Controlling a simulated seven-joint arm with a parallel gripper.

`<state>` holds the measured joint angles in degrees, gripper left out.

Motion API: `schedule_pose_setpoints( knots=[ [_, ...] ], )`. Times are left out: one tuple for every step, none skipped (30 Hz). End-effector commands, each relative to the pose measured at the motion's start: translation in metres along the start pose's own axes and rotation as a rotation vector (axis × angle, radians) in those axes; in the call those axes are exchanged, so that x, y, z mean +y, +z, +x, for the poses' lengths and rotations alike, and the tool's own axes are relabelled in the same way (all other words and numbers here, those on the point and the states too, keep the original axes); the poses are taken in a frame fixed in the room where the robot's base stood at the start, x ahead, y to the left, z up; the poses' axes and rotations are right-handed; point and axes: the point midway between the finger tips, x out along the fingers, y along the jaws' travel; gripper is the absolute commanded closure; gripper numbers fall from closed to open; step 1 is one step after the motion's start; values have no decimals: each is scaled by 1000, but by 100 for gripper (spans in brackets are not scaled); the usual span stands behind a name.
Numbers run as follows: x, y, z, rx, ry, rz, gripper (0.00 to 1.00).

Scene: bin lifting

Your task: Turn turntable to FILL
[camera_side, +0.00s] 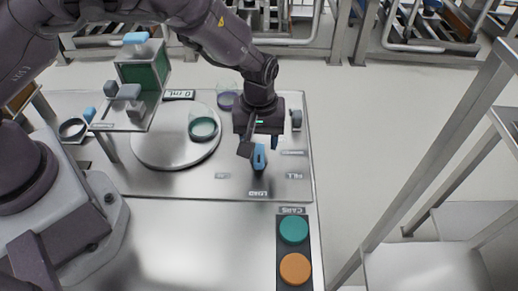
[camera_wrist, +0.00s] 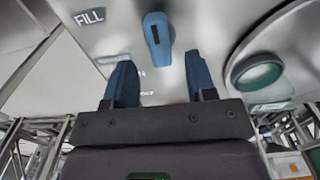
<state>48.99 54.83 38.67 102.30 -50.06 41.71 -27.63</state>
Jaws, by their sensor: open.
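The turntable (camera_side: 150,150) is a round grey disc on the metal worktop in the side view. A blue handle (camera_side: 259,158) stands on the panel to its right, behind the LOAD label (camera_side: 258,194). The FILL label (camera_side: 295,176) is to the handle's right. My gripper (camera_side: 260,146) is open over the panel, close to the handle. In the wrist view the blue handle (camera_wrist: 157,42) lies just beyond the gap between my two blue fingertips (camera_wrist: 160,62), with no visible contact. The FILL label (camera_wrist: 90,17) shows at upper left there.
A raised stand with a green container (camera_side: 145,72) is at left. Teal (camera_side: 293,229) and orange (camera_side: 295,268) discs lie in front. A metal frame is at right.

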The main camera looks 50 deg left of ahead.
Motion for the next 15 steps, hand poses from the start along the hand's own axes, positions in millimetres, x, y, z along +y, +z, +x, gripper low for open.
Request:
schedule_pose_setpoints(
  knots=[
    [-1,0,10,0,-4,0,49],
    [-1,0,15,0,-3,0,49],
    [-1,0,21,0,-3,-1,49],
    [0,0,24,0,-2,0,49],
    [0,0,28,0,-1,0,49],
    [0,0,32,1,-1,1,49],
    [0,0,34,1,-1,1,49],
    [0,0,36,1,0,0,49],
    [0,0,38,0,1,0,49],
    [0,0,39,0,1,0,49],
    [0,0,40,0,0,0,49],
    [0,0,41,0,0,1,49],
    [0,0,41,0,1,1,49],
    [0,0,41,0,1,1,49],
    [0,0,41,0,1,1,49]
  ],
)
